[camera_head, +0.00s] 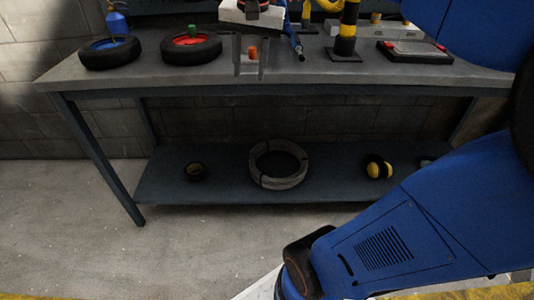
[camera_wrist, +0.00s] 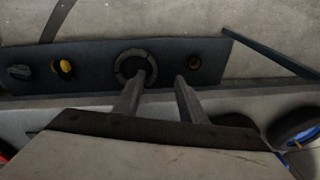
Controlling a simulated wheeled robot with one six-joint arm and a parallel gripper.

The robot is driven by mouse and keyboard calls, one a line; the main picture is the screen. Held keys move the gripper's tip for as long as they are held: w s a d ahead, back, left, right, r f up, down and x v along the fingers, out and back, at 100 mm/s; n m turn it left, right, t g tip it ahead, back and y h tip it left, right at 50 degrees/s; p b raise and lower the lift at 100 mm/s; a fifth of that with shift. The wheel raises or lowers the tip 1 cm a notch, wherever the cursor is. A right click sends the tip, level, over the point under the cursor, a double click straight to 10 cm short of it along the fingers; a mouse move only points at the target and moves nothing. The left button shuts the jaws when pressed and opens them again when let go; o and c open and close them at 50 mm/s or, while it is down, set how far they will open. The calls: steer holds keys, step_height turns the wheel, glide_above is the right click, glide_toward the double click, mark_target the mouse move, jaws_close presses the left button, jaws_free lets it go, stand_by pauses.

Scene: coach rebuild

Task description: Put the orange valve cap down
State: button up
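The small orange valve cap (camera_head: 252,53) shows upright in the head view, apparently on the workbench top (camera_head: 300,72). My gripper (camera_head: 250,74) hangs over the front part of the bench, its two grey fingers apart. The cap appears between the fingers in the head view, with gaps on both sides, seemingly behind them. In the wrist view my fingers (camera_wrist: 160,78) are also spread with nothing between them, and the cap is not visible there.
A blue-centred tyre (camera_head: 84,56) and a red-centred tyre (camera_head: 172,54) lie at left. A striped post (camera_head: 346,38) and a tray (camera_head: 388,47) are at right. The lower shelf (camera_head: 222,190) holds a grey ring (camera_head: 260,181) and small parts. The bench's front middle is clear.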

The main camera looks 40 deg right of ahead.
steer(key=s+a+f+n+t, duration=0.1)
steer(key=s+a+f+n, duration=0.1)
steer(key=s+f+n, duration=0.2)
steer(key=s+a+f+n+t, duration=0.1)
steer(key=s+a+f+n, duration=0.2)
steer(key=s+f, duration=0.7)
step_height(320, 180, down, 4)
steer(key=shift+s+r+n, duration=0.1)
steer(key=shift+s+n, duration=0.2)
steer(key=shift+n, duration=0.5)
